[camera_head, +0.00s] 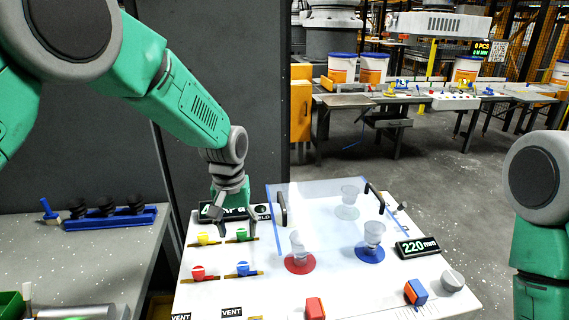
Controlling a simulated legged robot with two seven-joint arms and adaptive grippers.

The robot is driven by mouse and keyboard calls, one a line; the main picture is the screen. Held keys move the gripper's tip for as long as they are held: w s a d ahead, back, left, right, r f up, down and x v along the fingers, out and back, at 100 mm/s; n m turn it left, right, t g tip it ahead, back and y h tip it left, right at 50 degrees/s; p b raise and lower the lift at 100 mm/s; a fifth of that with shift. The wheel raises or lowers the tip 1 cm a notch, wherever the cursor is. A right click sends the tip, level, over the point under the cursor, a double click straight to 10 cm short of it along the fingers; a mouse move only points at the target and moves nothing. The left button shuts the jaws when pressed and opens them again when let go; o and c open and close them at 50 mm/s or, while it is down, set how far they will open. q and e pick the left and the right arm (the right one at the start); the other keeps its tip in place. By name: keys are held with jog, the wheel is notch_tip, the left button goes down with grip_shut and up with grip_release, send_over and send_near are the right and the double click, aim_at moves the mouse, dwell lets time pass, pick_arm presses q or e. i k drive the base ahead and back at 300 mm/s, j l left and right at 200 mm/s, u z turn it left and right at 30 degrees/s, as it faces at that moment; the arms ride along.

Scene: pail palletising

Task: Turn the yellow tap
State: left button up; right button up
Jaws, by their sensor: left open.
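The yellow tap (203,238) sits at the upper left of a group of taps on the white panel table. The green tap (242,235) is to its right, the red tap (198,272) below it and the blue tap (243,269) diagonally below right. My left gripper (236,228) points down with its fingers apart, just above and around the green tap, to the right of the yellow tap. Whether a finger touches the green tap I cannot tell. My right arm shows at the right edge, but its gripper is out of view.
A clear panel with black handles (281,208) stands right of the taps. Clear cups stand on red (300,265) and blue (369,254) discs. A red block (315,308), a blue-orange block (416,292) and a grey knob (452,280) are near the front.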

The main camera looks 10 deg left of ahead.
aim_at(203, 237)
jog(key=k, duration=1)
